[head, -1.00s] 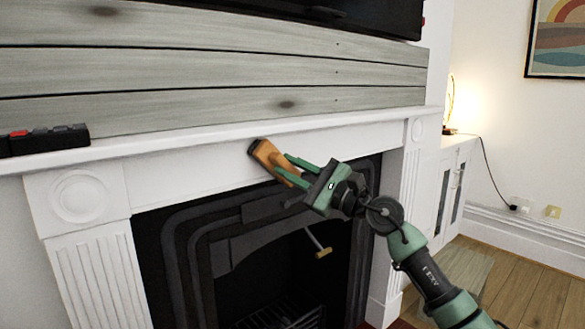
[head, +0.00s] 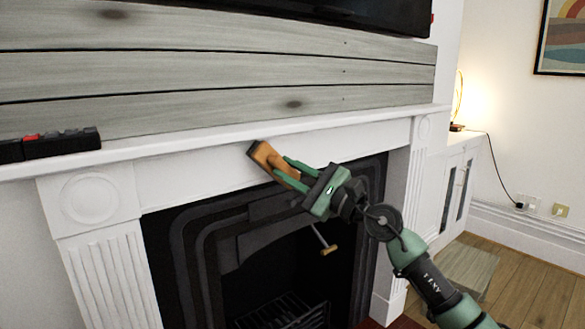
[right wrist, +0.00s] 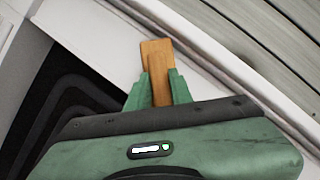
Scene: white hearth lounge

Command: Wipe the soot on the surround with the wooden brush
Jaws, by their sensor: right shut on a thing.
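The wooden brush (head: 268,158) is orange-brown with a dark head at its upper left end. My right gripper (head: 296,172) is shut on its handle and holds it tilted in front of the white surround (head: 200,177), below the mantel shelf. In the right wrist view the brush (right wrist: 158,55) sticks out between the green fingers (right wrist: 160,88), over the white surround. I cannot tell whether the dark head touches the surround. No soot mark stands out on the visible white face; the brush and gripper hide part of it. My left gripper is not in view.
The mantel shelf (head: 330,122) juts out just above the brush. A black object with a red part (head: 62,142) sits on its left end. The dark fireplace opening (head: 275,275) lies below, with a brass-ended handle (head: 328,250). A white cabinet (head: 462,180) stands at right.

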